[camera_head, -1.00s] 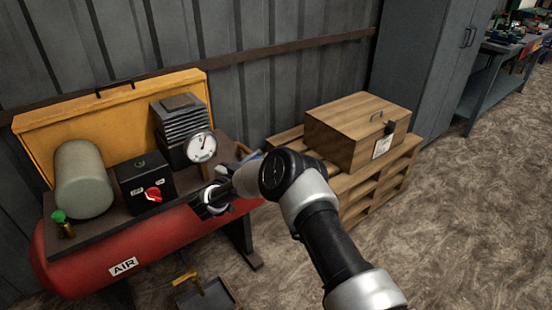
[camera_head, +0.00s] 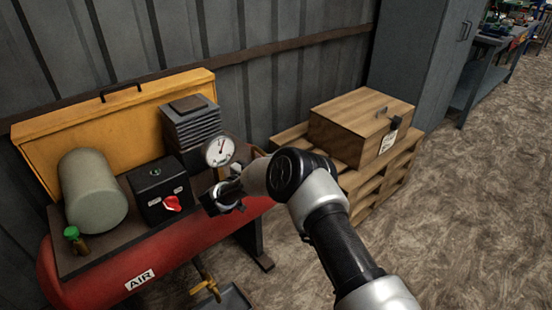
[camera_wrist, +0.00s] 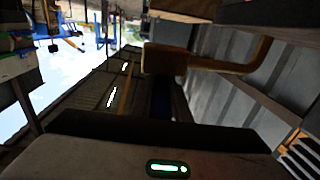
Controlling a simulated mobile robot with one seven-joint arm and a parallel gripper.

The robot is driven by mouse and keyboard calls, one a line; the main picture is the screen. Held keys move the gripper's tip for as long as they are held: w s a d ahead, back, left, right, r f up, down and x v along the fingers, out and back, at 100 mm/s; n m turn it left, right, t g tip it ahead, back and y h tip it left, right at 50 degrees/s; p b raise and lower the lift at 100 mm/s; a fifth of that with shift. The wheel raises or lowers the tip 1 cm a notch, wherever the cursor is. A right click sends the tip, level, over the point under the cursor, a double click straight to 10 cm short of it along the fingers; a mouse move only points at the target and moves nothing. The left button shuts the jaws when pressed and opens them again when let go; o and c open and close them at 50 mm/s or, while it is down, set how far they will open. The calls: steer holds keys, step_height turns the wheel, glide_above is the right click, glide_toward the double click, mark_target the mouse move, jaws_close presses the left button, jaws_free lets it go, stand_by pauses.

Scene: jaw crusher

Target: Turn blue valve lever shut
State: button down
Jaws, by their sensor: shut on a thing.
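A dark blue strip (camera_wrist: 160,100), which looks like the blue valve lever, shows in the wrist view just beyond my gripper's dark front edge, below a brass-brown pipe (camera_wrist: 210,64). My gripper (camera_wrist: 160,118) is shut on it; the contact itself is dark and the fingertips are hard to make out. In the head view the lever is hidden behind my arm, and my wrist is in front of the right end of the red air tank (camera_head: 145,268). The bent brown pipe (camera_head: 257,152) shows just above my arm.
A pressure gauge (camera_head: 219,151), a black switch box (camera_head: 154,185) with a red knob (camera_head: 172,203), and a finned block (camera_head: 190,122) stand close left of my wrist. A wooden box (camera_head: 350,135) on pallets stands right of my arm. Open floor lies at the right.

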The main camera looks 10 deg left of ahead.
steer(key=shift+a, duration=0.15)
steer(key=c, duration=1.7)
jaws_free()
steer(key=shift+s, duration=0.1)
steer(key=p+v, duration=0.2)
steer(key=v, duration=1.5)
steer(key=shift+s, duration=0.2)
